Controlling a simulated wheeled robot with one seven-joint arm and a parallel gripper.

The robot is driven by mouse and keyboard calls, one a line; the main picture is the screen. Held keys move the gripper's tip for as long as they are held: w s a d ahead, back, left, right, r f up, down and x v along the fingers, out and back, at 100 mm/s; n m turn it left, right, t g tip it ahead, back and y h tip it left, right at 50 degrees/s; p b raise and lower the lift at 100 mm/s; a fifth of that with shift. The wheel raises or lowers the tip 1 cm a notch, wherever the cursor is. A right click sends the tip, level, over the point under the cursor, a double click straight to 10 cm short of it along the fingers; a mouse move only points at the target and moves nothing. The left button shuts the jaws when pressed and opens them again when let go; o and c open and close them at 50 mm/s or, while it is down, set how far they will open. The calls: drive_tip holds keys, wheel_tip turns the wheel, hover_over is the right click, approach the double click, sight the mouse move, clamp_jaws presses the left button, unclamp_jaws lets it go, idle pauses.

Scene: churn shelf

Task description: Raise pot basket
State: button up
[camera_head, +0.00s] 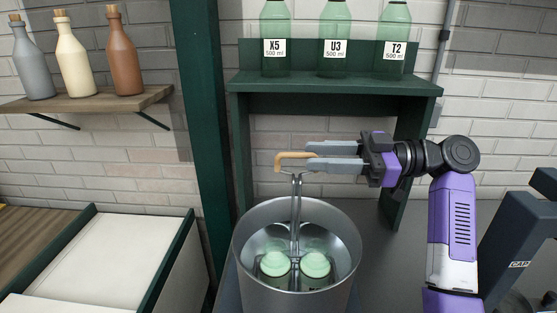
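A large grey metal pot (246,260) stands at the lower middle in the head view. The basket's metal stem (296,215) rises upright out of it to a tan hooked handle (284,158) above the rim. Two pale green bottles (275,264) (315,265) sit inside the pot around the stem's lower part. The basket's lower part is mostly hidden by the pot and bottles. My gripper (308,157) reaches in from the right at handle height.
A dark green shelf (330,102) behind the pot bears green bottles labelled X5 (275,45), U3 (334,45) and T2 (395,45). A wooden wall shelf (90,98) with three bottles is at upper left. A green-edged white tray (110,262) is at lower left.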

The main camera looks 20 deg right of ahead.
sight(283, 154)
drive_tip(key=p+x, duration=0.1)
drive_tip(key=x, duration=0.6)
drive_tip(key=shift+a+p, duration=0.25)
drive_tip(key=shift+p, duration=0.1)
drive_tip(key=shift+c, duration=0.3)
clamp_jaws()
drive_tip(key=shift+w+d+r, duration=0.1)
drive_tip(key=shift+r, duration=0.05)
idle(0.6)
